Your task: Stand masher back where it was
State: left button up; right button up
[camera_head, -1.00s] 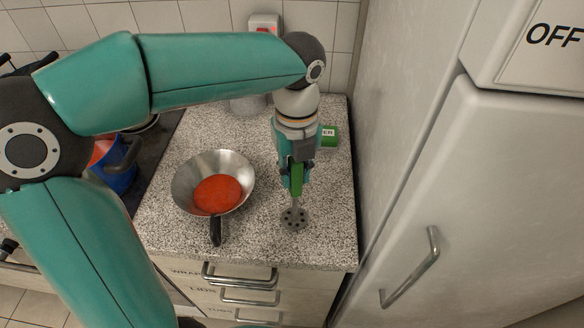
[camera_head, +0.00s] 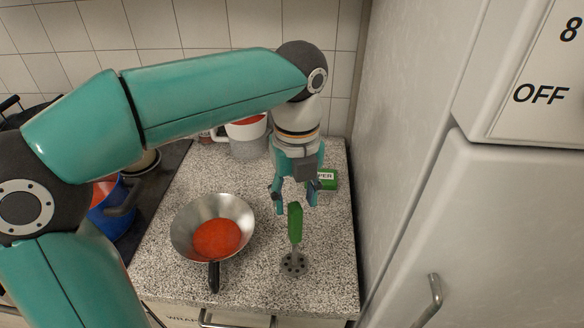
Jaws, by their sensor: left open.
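The masher (camera_head: 295,226) has a green handle and a round, perforated metal head. It stands upright on the speckled countertop, head down, near the front right. My left gripper (camera_head: 295,202) is open, with its fingers apart around or just above the top of the green handle. I cannot tell whether a finger touches it. My right gripper is not in view.
A steel pan (camera_head: 183,229) with red contents stands left of the masher, its black handle toward the front. A green box (camera_head: 328,180) lies behind the gripper. A tall white cabinet (camera_head: 500,230) bounds the right.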

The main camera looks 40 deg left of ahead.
pick_arm(q)
notch_tip(320, 180, up, 6)
jog(key=shift+r+p, duration=0.1)
jog(key=shift+p, duration=0.25)
dwell(0.4)
